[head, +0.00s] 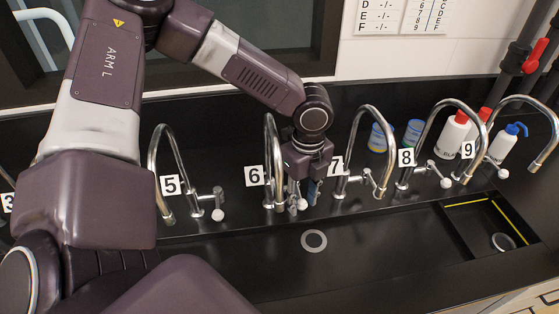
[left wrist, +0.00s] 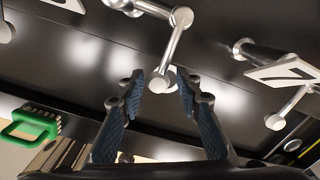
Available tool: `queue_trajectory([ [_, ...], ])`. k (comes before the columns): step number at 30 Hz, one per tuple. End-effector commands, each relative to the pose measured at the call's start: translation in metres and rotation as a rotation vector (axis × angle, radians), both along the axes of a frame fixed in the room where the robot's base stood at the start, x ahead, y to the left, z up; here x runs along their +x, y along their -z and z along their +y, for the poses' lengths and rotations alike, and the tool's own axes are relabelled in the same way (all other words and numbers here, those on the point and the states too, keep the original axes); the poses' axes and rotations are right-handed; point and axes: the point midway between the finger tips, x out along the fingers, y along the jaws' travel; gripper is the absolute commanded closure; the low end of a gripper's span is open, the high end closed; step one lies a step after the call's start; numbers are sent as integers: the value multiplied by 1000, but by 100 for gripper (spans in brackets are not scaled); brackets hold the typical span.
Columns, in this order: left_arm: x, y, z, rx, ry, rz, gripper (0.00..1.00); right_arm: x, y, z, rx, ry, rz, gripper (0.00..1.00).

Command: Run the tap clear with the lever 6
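Tap 6 (head: 270,150) is a chrome gooseneck tap with a white number plate 6 (head: 254,176). Its lever ends in a pale round knob (head: 302,204), low beside my left gripper (head: 307,190). In the left wrist view the lever (left wrist: 176,42) runs down to the knob between the tips of my left gripper (left wrist: 168,84). The blue-padded fingers are apart. I cannot tell whether either pad touches the knob. No water shows at the spout. My right gripper is in neither view.
Tap 5 (head: 167,150) stands to the left and tap 7 (head: 352,150) close on the right. Taps 8 and 9 and several bottles stand further right. The dark sink has a round drain (head: 313,241). A green brush (left wrist: 32,126) shows in the left wrist view.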

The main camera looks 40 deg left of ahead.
Motion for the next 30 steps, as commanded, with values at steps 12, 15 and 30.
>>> queue_trajectory([
  [12,0,-57,0,-1,0,-1,68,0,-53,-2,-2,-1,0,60],
  [15,0,-63,0,-1,0,-1,68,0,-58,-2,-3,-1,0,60],
  [30,0,-61,0,0,0,-1,68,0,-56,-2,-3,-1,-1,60],
])
